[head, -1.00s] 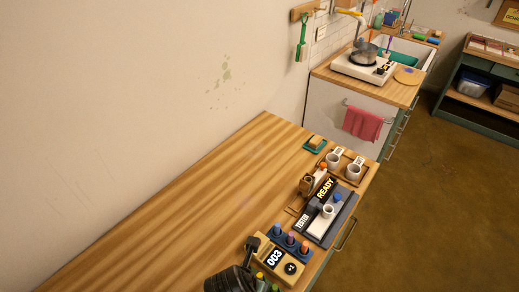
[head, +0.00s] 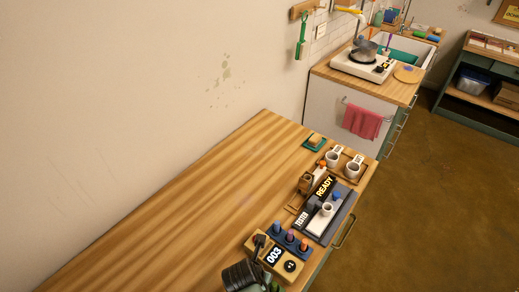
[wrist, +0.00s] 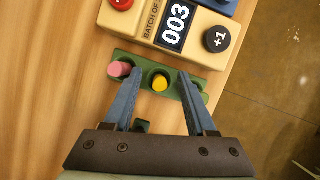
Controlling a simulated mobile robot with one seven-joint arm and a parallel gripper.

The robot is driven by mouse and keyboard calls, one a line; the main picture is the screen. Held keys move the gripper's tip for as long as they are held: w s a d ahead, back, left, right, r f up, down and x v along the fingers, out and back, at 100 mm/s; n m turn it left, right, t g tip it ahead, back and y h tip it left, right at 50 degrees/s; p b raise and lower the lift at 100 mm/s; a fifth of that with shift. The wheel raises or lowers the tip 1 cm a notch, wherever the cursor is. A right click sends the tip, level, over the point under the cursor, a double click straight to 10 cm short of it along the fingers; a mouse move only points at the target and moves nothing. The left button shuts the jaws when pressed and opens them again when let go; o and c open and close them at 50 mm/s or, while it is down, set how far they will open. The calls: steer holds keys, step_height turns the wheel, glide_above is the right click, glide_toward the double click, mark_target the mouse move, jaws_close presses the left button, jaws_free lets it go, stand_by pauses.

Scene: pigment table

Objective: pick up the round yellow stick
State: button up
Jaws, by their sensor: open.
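The round yellow stick (wrist: 160,82) stands in the middle hole of a green rack (wrist: 151,67) in the wrist view, seen end-on from above. My gripper (wrist: 161,76) is open, with one finger on each side of the yellow stick and nothing held. I cannot tell how far the fingertips are above the rack. A pink stick (wrist: 119,69) stands in the rack's left hole, close to the left finger. The rack's right end is partly hidden by the right finger. In the head view my arm hides most of the rack, and the yellow stick is not visible.
A tan counter box (head: 289,265) reading 003 lies just beyond the rack. Behind it are a blue rack (head: 276,230) with several sticks, a tester (head: 318,229) reading READY, and two white cups. The table's right edge is close; its left side is clear.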

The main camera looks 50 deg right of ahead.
jaws_close()
steer(key=shift+r, duration=0.1)
stand_by(0.4)
